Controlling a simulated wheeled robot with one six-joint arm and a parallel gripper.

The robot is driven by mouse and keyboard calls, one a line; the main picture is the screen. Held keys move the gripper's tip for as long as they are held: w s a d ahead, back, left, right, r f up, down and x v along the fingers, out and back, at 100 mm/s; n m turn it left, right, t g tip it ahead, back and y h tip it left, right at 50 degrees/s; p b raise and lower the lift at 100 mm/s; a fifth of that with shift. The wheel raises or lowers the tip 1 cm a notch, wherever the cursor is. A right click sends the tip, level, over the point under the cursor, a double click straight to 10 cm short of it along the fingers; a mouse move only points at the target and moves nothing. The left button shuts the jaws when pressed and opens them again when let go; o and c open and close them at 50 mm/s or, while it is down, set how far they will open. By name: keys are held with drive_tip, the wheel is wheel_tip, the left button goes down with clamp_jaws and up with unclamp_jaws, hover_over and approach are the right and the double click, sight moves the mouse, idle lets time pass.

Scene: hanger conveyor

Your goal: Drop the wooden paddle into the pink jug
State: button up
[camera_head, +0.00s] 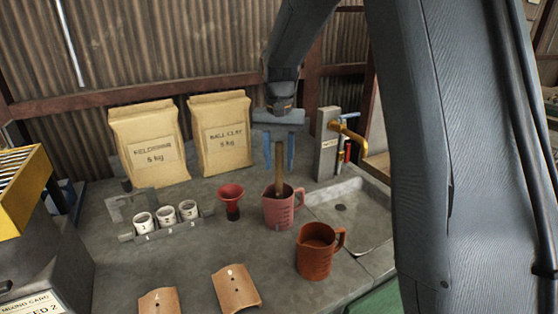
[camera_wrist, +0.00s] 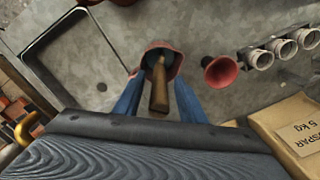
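The pink jug (camera_head: 278,214) stands upright on the grey worktop, left of the sink. The wooden paddle (camera_head: 279,176) stands nearly upright with its lower end inside the jug; that end is hidden by the jug wall. My gripper (camera_head: 279,166) is above the jug, its blue fingers on either side of the paddle's handle. In the wrist view, gaps show between both fingers and the paddle (camera_wrist: 158,96), so my gripper (camera_wrist: 158,82) is open. The jug's mouth (camera_wrist: 177,62) lies beyond the fingertips in that view.
A brown-orange jug (camera_head: 315,260) stands in front right. A red funnel (camera_head: 231,198) and several white cups (camera_head: 166,216) are left. Two paper sacks (camera_head: 148,142) stand behind. A sink (camera_head: 350,222) with a yellow tap (camera_head: 349,134) is right. Two curved tiles (camera_head: 237,289) lie in front.

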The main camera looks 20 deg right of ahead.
drive_tip(key=shift+r, duration=0.1)
wheel_tip(320, 180, up, 13)
drive_tip(key=b, duration=0.3)
idle(0.4)
